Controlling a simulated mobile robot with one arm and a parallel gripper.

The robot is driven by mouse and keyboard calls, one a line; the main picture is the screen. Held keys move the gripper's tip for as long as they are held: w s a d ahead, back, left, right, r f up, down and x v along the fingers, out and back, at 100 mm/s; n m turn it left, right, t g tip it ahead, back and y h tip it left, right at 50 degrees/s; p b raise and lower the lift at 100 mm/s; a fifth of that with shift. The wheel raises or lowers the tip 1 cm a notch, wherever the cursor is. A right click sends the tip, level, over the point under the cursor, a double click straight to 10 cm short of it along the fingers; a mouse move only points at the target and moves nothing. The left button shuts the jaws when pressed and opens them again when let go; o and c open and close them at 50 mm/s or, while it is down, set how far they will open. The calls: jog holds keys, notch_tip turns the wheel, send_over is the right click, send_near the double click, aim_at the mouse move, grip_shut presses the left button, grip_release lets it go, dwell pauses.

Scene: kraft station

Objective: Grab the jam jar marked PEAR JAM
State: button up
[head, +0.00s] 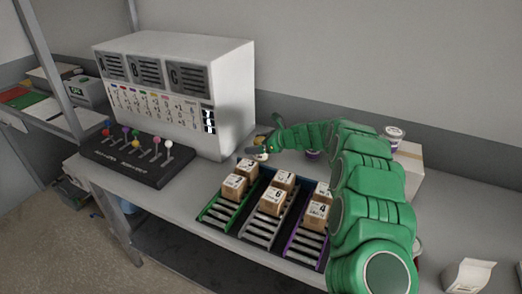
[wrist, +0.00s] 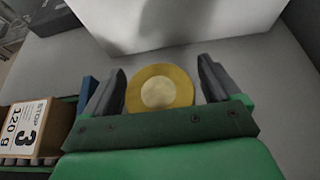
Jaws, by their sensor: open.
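A round jar with a gold-yellow lid (wrist: 160,90) stands between the fingers of my gripper (wrist: 162,88) in the wrist view. Its label is hidden from above, so I cannot read whether it says PEAR JAM. My gripper is open, one dark finger on each side of the jar, with small gaps. In the head view my gripper (head: 265,147) is low over the table behind the box racks, and the jar there is mostly covered and too small to make out.
A white machine (head: 185,90) stands close behind the gripper. Racks with several numbered cartons (head: 273,202) lie in front; a carton marked 3 (wrist: 30,128) is left of the gripper. A lever panel (head: 138,155) is at left. A purple-and-white tub (head: 394,133) sits on a box.

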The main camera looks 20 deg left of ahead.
aim_at(257, 139)
jog(key=c, duration=1.3)
jog(key=shift+c, duration=0.2)
notch_tip(257, 139, up, 4)
jog(key=shift+f, duration=0.15)
jog(key=shift+s+d+r, duration=0.2)
jog(key=shift+s, duration=0.1)
jog(key=s+d+r, duration=0.8)
jog(key=s+r, duration=0.1)
jog(key=s, duration=0.1)
jog(key=shift+s, duration=0.35)
